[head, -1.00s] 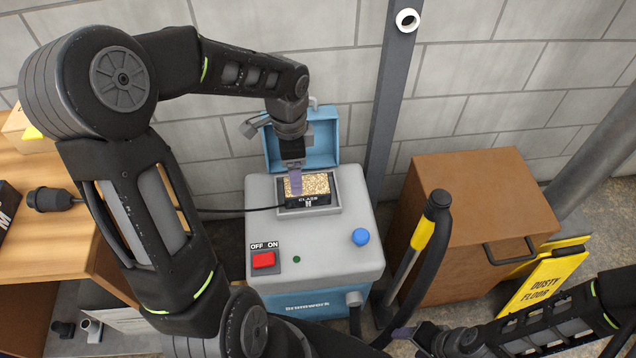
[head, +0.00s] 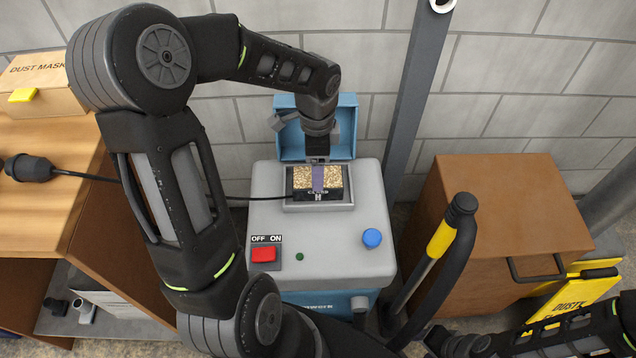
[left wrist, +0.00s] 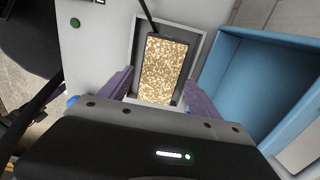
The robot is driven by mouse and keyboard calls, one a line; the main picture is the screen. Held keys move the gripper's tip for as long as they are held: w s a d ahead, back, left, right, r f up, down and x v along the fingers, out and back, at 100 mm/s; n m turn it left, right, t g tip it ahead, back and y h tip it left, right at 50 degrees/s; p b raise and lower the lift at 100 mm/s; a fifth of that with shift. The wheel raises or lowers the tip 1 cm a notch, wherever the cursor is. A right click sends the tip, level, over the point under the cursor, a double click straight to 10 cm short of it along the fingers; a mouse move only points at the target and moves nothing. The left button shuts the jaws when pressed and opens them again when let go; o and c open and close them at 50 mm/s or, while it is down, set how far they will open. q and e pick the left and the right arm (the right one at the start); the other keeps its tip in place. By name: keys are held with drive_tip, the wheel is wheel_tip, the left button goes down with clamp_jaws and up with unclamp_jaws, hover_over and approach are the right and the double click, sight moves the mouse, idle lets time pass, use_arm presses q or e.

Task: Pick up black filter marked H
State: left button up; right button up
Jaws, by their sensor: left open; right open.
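The black filter (head: 300,193) has a gold speckled top and an H on its front. It sits in the recess on top of the grey machine (head: 340,240), under the raised blue lid (head: 290,140). My left gripper (head: 318,180) points down at it, and a finger partly covers the front lettering. In the left wrist view the filter (left wrist: 165,65) lies between the spread purple fingers of my left gripper (left wrist: 160,80), with gaps on both sides. My right gripper (head: 432,340) is low at the bottom, right of the machine, away from the filter; its fingertips are hard to see.
The machine has a red switch (head: 263,254) and a blue knob (head: 372,238). A black hose with a yellow grip (head: 442,238) stands to its right, before a brown cabinet (head: 500,220) and yellow sign (head: 575,297). A wooden bench (head: 50,210) with a dust mask box (head: 40,80) is left.

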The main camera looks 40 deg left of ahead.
use_arm(q)
drive_tip(key=shift+f, duration=0.45)
drive_tip(key=shift+f+b, duration=0.8)
drive_tip(key=shift+f, duration=1.8)
drive_tip(key=shift+c, duration=0.5)
drive_tip(key=shift+w, duration=0.1)
drive_tip(key=c, duration=1.1)
drive_tip(key=shift+r, duration=0.15)
drive_tip(key=shift+c, duration=0.2)
wheel_tip(320, 180, up, 10)
drive_tip(key=shift+f+p, duration=0.1)
drive_tip(key=shift+p, duration=1.15)
